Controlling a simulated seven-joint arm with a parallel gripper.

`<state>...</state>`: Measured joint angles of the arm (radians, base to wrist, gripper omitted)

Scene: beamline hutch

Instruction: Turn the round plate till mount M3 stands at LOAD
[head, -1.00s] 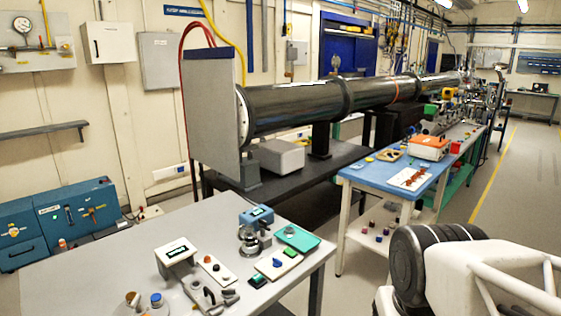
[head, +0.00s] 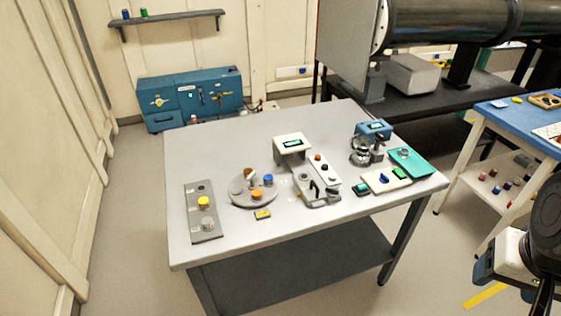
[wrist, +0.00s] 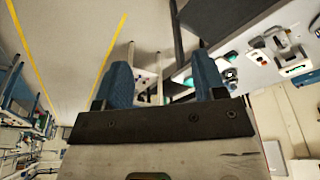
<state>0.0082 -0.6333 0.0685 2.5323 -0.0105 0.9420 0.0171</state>
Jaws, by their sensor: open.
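The round plate (head: 240,199) is a grey disc lying on the grey table, left of its middle. It carries small mounts: a brown one (head: 249,173) at the back, a blue one (head: 268,180) at the right and an orange one (head: 257,194) at the front. Their labels and any LOAD mark are too small to read. A small yellow tag (head: 262,214) lies just in front of the plate. My gripper (wrist: 164,78) has its two blue fingers apart with nothing between them in the wrist view. It is away from the table, off to the right.
A grey strip (head: 204,228) with yellow and grey knobs lies left of the plate. A white display box (head: 292,144) and a metal fixture (head: 318,192) stand to its right. A switch panel (head: 385,181) and teal tray (head: 410,163) fill the table's right end. The back left is clear.

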